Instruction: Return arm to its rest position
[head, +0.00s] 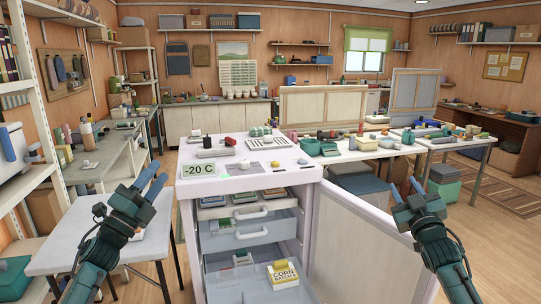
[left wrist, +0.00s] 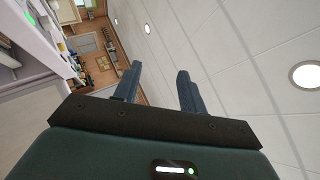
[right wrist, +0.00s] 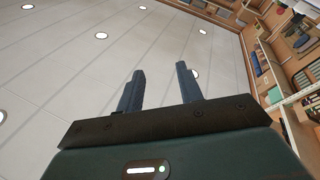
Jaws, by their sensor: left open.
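My left gripper (head: 150,187) is raised over the small grey table at the left, its two blue fingers apart with nothing between them. In the left wrist view its fingers (left wrist: 157,88) are spread and empty against the ceiling. My right gripper (head: 404,190) is raised at the right, beside the open freezer door. In the right wrist view its fingers (right wrist: 160,90) are apart and empty. Neither gripper touches anything.
A white freezer (head: 188,215) reading -20 C stands in the middle with drawers pulled out and its door (head: 357,240) swung open to the right. A small grey table (head: 75,245) is at left; a cluttered white table (head: 470,143) is at right. A shelf rack (head: 38,100) stands far left.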

